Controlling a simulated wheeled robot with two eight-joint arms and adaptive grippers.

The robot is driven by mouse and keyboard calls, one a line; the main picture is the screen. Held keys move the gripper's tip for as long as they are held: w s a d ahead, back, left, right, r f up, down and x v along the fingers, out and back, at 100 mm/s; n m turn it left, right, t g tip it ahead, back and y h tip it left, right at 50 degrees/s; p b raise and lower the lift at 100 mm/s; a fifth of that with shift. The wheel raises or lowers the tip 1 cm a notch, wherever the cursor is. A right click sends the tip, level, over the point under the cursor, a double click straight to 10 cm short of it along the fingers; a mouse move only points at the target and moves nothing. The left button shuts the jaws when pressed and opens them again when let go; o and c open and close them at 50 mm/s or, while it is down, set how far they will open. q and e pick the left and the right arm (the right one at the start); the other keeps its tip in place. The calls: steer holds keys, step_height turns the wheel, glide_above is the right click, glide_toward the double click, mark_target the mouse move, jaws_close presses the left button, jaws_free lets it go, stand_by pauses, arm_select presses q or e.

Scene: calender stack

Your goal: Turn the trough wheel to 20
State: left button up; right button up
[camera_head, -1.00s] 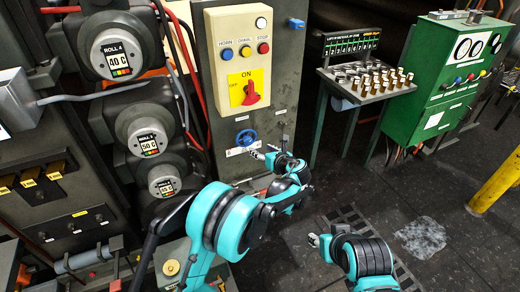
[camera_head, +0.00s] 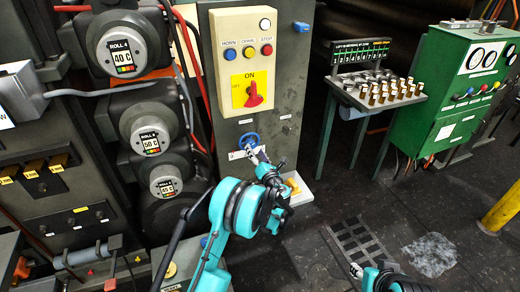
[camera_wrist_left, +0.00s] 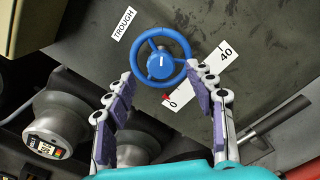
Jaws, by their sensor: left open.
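The blue trough wheel (camera_head: 249,140) is on the grey cabinet front below the yellow switch plate. In the left wrist view the wheel (camera_wrist_left: 160,60) shows whole, with a TROUGH label (camera_wrist_left: 126,24) beside it. A white scale (camera_wrist_left: 200,78) marked 0 and 40 lies next to it, with a red pointer (camera_wrist_left: 167,97) near the 0. My left gripper (camera_head: 258,155) is just below the wheel; in the wrist view its open fingers (camera_wrist_left: 158,80) are spread on either side of the wheel's lower part, with nothing held. My right gripper (camera_head: 355,270) is low at the bottom right, its fingers too small to judge.
A yellow panel (camera_head: 245,20) with buttons and a red switch (camera_head: 254,95) is above the wheel. Roll units (camera_head: 150,140) stand at left. A rack of small cylinders (camera_head: 375,85) and a green cabinet (camera_head: 455,100) stand right.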

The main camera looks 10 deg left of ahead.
mark_target(252, 145)
arm_select(q)
steer(key=shift+b+x, duration=0.55)
steer(key=shift+x, duration=1.75)
steer(key=c, duration=1.2)
steer(key=shift+o, duration=0.2)
steer(key=shift+n, duration=0.3)
